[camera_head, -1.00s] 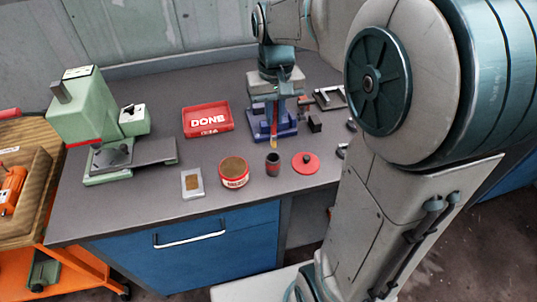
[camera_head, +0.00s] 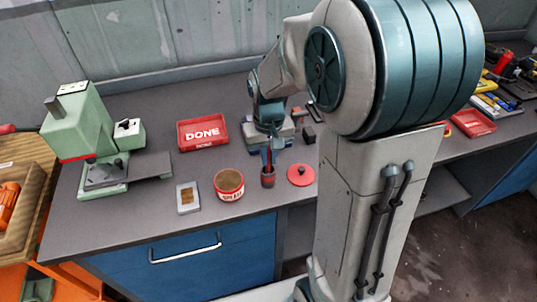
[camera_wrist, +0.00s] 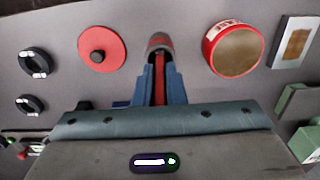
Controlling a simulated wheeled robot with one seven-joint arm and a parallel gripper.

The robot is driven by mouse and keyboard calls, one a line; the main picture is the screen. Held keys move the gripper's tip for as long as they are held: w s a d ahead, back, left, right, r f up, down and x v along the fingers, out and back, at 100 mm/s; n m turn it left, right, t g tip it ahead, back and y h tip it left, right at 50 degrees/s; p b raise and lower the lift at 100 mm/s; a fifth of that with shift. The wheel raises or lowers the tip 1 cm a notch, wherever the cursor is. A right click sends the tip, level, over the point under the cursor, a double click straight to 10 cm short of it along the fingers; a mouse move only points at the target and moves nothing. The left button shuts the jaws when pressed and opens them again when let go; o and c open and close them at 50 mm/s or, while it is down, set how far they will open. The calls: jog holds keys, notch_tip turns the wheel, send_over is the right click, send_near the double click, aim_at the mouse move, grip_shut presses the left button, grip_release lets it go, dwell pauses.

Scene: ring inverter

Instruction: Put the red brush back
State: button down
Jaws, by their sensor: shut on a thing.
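My gripper (camera_head: 267,147) is shut on the red brush (camera_head: 268,157), which hangs upright with its lower end at the mouth of a small dark cup (camera_head: 268,180). The brush's bristle end is hidden, seemingly inside the cup; I cannot tell how deep. In the wrist view, the red brush (camera_wrist: 160,78) shows between my blue fingers (camera_wrist: 158,90), in line with the cup (camera_wrist: 158,42).
A red-labelled tin (camera_head: 229,184) stands just left of the cup, a red lid (camera_head: 300,175) just right. A small plate (camera_head: 187,197), a red DONE tray (camera_head: 203,132) and a green press (camera_head: 85,140) lie further left. Dark rings (camera_wrist: 33,62) are near the lid.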

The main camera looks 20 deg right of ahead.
jog(key=shift+f, duration=0.25)
jog(key=c, duration=1.5)
grip_release()
jog(key=shift+r, duration=0.1)
jog(key=shift+r, duration=0.1)
notch_tip(320, 180, up, 12)
jog(key=shift+f, duration=0.1)
jog(key=s+f+t, duration=0.3)
jog(key=s+f, duration=0.1)
jog(key=s, duration=0.9)
jog(key=shift+s, duration=0.4)
